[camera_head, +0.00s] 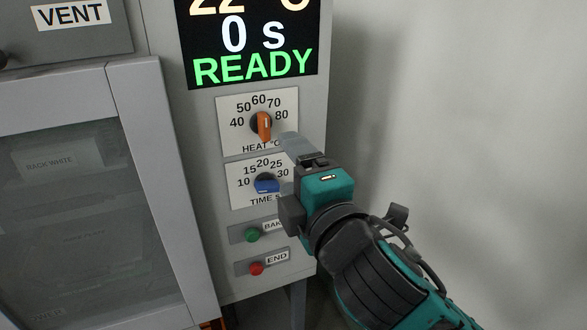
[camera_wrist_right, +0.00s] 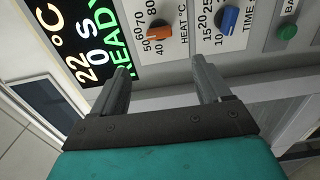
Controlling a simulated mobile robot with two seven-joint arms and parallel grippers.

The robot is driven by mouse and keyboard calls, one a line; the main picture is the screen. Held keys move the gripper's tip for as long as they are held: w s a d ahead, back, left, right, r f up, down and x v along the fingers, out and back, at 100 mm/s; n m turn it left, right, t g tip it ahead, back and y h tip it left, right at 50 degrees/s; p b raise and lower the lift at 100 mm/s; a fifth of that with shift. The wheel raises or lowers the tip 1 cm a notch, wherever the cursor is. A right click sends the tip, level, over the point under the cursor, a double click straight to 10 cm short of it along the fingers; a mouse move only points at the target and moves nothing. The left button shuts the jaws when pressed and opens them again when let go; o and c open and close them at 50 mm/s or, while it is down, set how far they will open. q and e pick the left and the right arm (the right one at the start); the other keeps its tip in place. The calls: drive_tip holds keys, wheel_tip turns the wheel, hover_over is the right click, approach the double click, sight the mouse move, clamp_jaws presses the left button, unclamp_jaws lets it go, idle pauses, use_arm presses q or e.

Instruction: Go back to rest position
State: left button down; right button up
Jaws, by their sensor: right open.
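My right gripper (camera_head: 287,166) is teal and dark grey and reaches in from the lower right in the head view, in front of the control panel. Its jaws are open and empty. In the right wrist view its two fingers (camera_wrist_right: 160,70) stand apart, pointing toward the panel, with nothing between them. An orange HEAT knob (camera_head: 264,125) and a blue TIME knob (camera_head: 267,186) are close to the fingertips in the head view. In the right wrist view the orange knob (camera_wrist_right: 160,32) and blue knob (camera_wrist_right: 228,20) show beyond the fingertips. My left gripper is not in view.
A display (camera_head: 250,45) reads 0 s and READY. Below the knobs are a green button (camera_head: 252,235) and a red END button (camera_head: 256,268). A cabinet with a glass door (camera_head: 70,220) stands at the left. Bare grey wall (camera_head: 480,110) fills the right, with free room before it.

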drive_tip(key=s+d+f+m+g+h, duration=0.1)
drive_tip(key=s+d+f+m+g, duration=0.2)
drive_tip(key=f, duration=0.6)
drive_tip(key=d+f+m, duration=0.2)
drive_tip(key=f+m, duration=0.4)
drive_tip(key=f, duration=0.3)
drive_tip(key=s+d+f+m+g+h, duration=0.1)
drive_tip(key=s+d+f+m+g, duration=0.2)
drive_tip(key=f, duration=0.6)
drive_tip(key=s+d+f+m+h, duration=0.1)
drive_tip(key=s+d+f+m, duration=0.5)
drive_tip(key=f, duration=0.4)
drive_tip(key=shift+s+d+f+m+h, duration=0.25)
drive_tip(key=shift+s+m, duration=0.25)
drive_tip(key=shift+s, duration=0.35)
drive_tip(key=shift+a+r, duration=0.1)
